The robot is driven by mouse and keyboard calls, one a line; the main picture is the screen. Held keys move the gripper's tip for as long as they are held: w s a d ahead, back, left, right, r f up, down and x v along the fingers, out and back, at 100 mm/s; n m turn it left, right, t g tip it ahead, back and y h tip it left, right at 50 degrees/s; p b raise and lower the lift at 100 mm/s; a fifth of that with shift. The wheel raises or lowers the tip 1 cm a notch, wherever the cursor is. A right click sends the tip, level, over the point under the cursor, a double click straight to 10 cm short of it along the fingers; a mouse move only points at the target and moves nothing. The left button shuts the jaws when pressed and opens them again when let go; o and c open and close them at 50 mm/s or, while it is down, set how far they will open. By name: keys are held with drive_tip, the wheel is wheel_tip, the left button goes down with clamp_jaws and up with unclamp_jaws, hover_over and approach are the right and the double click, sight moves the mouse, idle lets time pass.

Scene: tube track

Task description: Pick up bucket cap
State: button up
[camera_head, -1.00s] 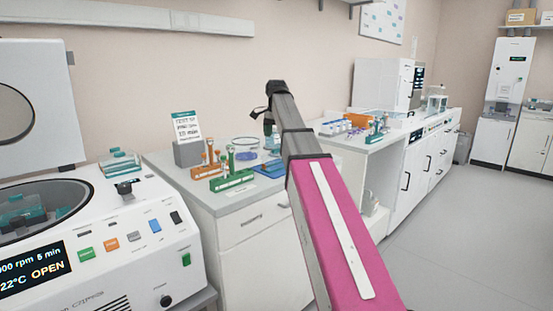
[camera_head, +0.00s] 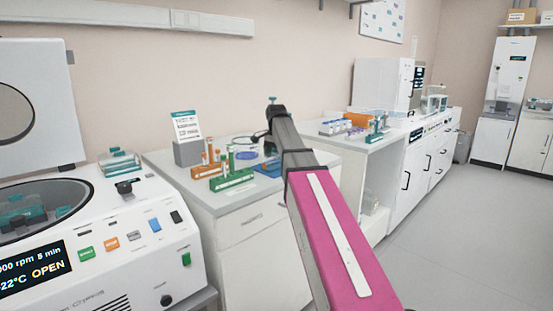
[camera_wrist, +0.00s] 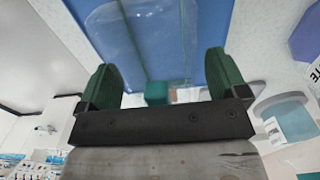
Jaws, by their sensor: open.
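A clear bucket cap (camera_wrist: 140,35) with a teal knob (camera_wrist: 157,93) lies over the blue mat (camera_wrist: 88,10) in the wrist view. My gripper (camera_wrist: 166,72) is open, with its two dark green fingers apart on either side of the clear cap and knob. Nothing is visibly clamped between them. In the head view, my gripper (camera_head: 270,145) is low over the blue mat (camera_head: 268,169) on the middle bench, partly hidden by my arm. The cap cannot be made out there. Another clear, teal-based lidded piece (camera_head: 120,161) sits on the centrifuge top.
The open centrifuge (camera_head: 110,240) stands at the left. Green (camera_head: 233,180) and orange (camera_head: 208,170) tube racks and a sign (camera_head: 187,130) are left of the mat. A further bench with racks and white equipment (camera_head: 382,85) is at the right. Floor at the right is clear.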

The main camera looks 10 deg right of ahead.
drive_tip(key=c, duration=1)
drive_tip(key=shift+r, duration=0.1)
drive_tip(key=shift+r, duration=0.5)
drive_tip(key=r, duration=0.3)
drive_tip(key=shift+a+r, duration=0.25)
drive_tip(key=shift+a, duration=0.1)
drive_tip(key=s+a+r, duration=0.1)
drive_tip(key=a+r, duration=0.1)
drive_tip(key=a, duration=0.1)
drive_tip(key=s+a+r, duration=0.1)
drive_tip(key=a+r, duration=0.1)
drive_tip(key=a, duration=0.2)
drive_tip(key=s+a+r, duration=0.1)
drive_tip(key=a+r, duration=0.1)
drive_tip(key=a, duration=0.1)
drive_tip(key=shift+s+a+r, duration=0.1)
drive_tip(key=shift+a+r, duration=0.1)
drive_tip(key=shift+a, duration=0.1)
wheel_tip(320, 180, up, 5)
drive_tip(key=shift+f, duration=0.1)
